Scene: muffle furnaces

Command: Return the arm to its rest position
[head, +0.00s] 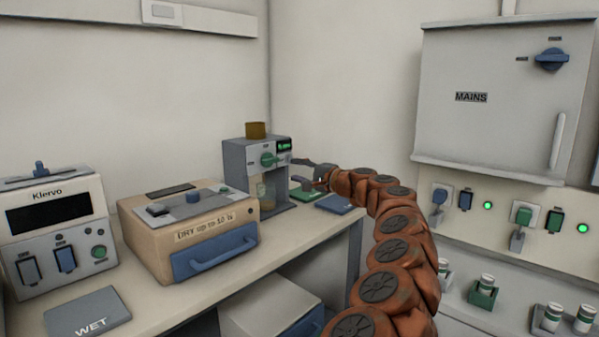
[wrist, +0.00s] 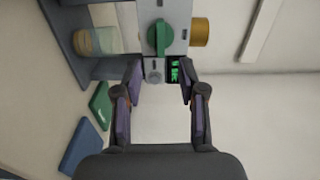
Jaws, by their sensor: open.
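My arm (head: 392,240), orange and segmented, stretches from the bottom of the head view toward the back of the bench. My gripper (wrist: 160,78) is open and empty in the wrist view, its two fingers spread apart. It faces the front of a grey device (head: 256,160) with a green knob, a small green display and a brown cup on top. The device also shows in the wrist view (wrist: 147,38), turned sideways. In the head view the gripper is small and partly hidden by the arm.
A beige box (head: 150,235) with a blue handle and a Klervo unit (head: 55,240) stand on the bench. A MAINS cabinet (head: 490,130) hangs at right, above sockets and small jars (head: 482,290). A blue pad (head: 336,204) lies beside the device.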

